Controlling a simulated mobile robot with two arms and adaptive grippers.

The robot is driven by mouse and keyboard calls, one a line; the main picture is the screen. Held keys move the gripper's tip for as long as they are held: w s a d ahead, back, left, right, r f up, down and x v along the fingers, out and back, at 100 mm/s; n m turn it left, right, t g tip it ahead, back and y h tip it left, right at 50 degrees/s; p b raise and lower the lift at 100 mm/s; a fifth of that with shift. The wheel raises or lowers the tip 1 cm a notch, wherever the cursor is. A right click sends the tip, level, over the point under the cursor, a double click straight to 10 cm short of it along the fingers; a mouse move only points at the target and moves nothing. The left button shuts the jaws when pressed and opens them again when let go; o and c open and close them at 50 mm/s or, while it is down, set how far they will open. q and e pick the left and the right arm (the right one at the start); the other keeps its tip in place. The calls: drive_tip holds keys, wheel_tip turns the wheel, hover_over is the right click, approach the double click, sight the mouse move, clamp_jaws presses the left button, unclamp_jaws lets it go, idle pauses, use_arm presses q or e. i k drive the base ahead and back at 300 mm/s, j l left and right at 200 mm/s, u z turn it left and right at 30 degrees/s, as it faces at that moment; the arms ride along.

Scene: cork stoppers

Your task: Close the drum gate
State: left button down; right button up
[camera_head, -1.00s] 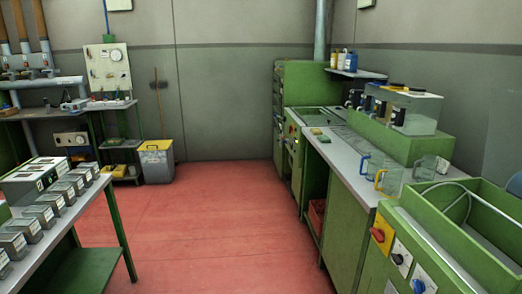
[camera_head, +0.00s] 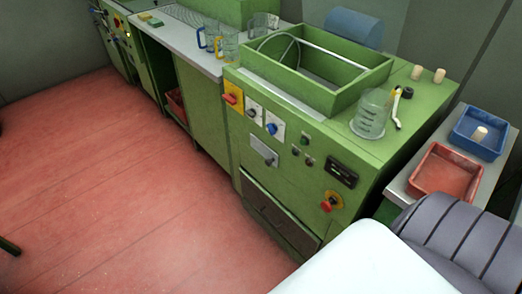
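The green machine (camera_head: 262,182) stands at the centre, with a raised open-topped green box (camera_head: 352,87) on its top. A thin pale hoop (camera_head: 276,40) and a straight bar (camera_head: 327,55) show inside the box. I cannot tell which part is the drum gate or whether it is open. The front has a red-and-yellow switch (camera_head: 232,98), a blue knob (camera_head: 271,129), a lever on a pale plate (camera_head: 265,152) and a red stop button (camera_head: 327,204). Neither of my grippers is in view.
A glass jug (camera_head: 371,115) and cork stoppers (camera_head: 439,75) stand on the machine's right end. A side shelf holds a red tray (camera_head: 444,173) and a blue tray (camera_head: 472,144) with a cork. The red floor (camera_head: 100,190) at left is clear.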

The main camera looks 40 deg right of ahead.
sight(272, 158)
drive_tip(key=i+z, duration=0.1)
drive_tip(key=z, duration=0.35)
drive_tip(key=i+z, duration=0.1)
drive_tip(key=z, duration=0.35)
drive_tip(key=j+z, duration=0.15)
drive_tip(key=z, duration=0.3)
drive_tip(key=i+j+z, duration=0.15)
drive_tip(key=z, duration=0.3)
drive_tip(key=j+z, duration=0.1)
drive_tip(key=z, duration=0.35)
drive_tip(key=j+z, duration=0.2)
drive_tip(key=z, duration=0.2)
drive_tip(key=j+z, duration=0.2)
drive_tip(key=j, duration=0.3)
drive_tip(key=j+z, duration=0.2)
drive_tip(key=j, duration=0.3)
drive_tip(key=j+z, duration=0.2)
drive_tip(key=j, duration=0.3)
drive_tip(key=k+j+z, duration=0.2)
drive_tip(key=j, duration=0.3)
drive_tip(key=j+z, duration=0.2)
drive_tip(key=j, duration=0.3)
drive_tip(key=k+j+z, duration=0.2)
drive_tip(key=j, duration=0.25)
drive_tip(key=k+j, duration=0.15)
drive_tip(key=j, duration=0.25)
drive_tip(key=k+j, duration=0.15)
drive_tip(key=j, duration=0.2)
drive_tip(key=k+j, duration=0.15)
drive_tip(key=j, duration=0.25)
